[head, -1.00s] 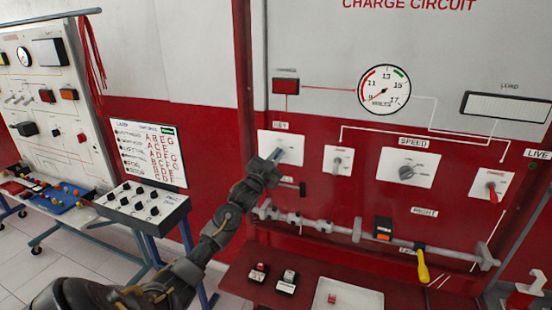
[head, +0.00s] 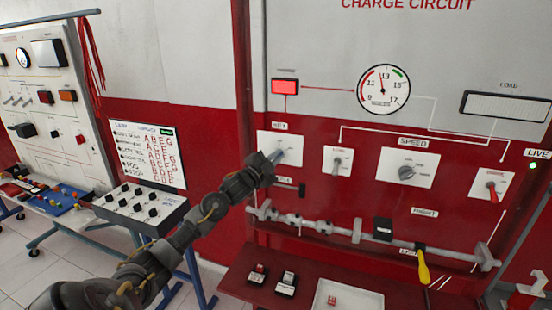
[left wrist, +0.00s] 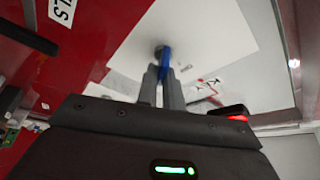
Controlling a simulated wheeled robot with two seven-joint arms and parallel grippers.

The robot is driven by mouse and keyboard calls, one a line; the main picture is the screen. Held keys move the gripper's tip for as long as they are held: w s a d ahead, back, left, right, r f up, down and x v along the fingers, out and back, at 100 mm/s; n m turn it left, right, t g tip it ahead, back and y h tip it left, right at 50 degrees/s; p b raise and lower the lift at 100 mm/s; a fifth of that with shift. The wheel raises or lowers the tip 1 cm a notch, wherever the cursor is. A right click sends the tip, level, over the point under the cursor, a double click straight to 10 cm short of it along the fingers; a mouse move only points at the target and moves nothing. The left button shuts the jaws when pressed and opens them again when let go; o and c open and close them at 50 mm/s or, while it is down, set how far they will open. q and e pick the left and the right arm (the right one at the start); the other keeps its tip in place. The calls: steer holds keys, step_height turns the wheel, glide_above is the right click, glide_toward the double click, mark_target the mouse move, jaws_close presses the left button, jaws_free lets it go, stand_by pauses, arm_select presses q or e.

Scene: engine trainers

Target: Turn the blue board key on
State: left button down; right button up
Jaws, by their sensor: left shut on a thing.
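The blue board key (left wrist: 165,56) stands out from a white plate (head: 293,146) under the KEY label on the red panel. My left gripper (head: 277,158) reaches it from the lower left. In the left wrist view its two fingers (left wrist: 161,84) are shut on the blue key from both sides. In the head view the gripper hides part of the key. The indicator lamp (head: 285,87) above the key is lit bright red. The volt gauge (head: 383,88) needle points up near 13. The LIVE light (head: 533,166) glows green. My right gripper is not in view.
A grey lever switch (head: 337,161), a SPEED dial (head: 406,171) and a red-handled lever (head: 492,190) sit right of the key. A horizontal bar with a yellow handle (head: 422,268) runs below. A dark shelf (head: 243,262) juts out underneath. A white switch board (head: 50,95) stands left.

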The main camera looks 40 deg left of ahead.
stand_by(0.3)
arm_select(q)
steer(key=c, duration=1.5)
jaws_free()
steer(key=shift+c, duration=0.2)
steer(key=s+f+b, duration=0.2)
steer(key=s+b, duration=0.2)
steer(key=s, duration=0.6)
steer(key=shift+s, duration=0.35)
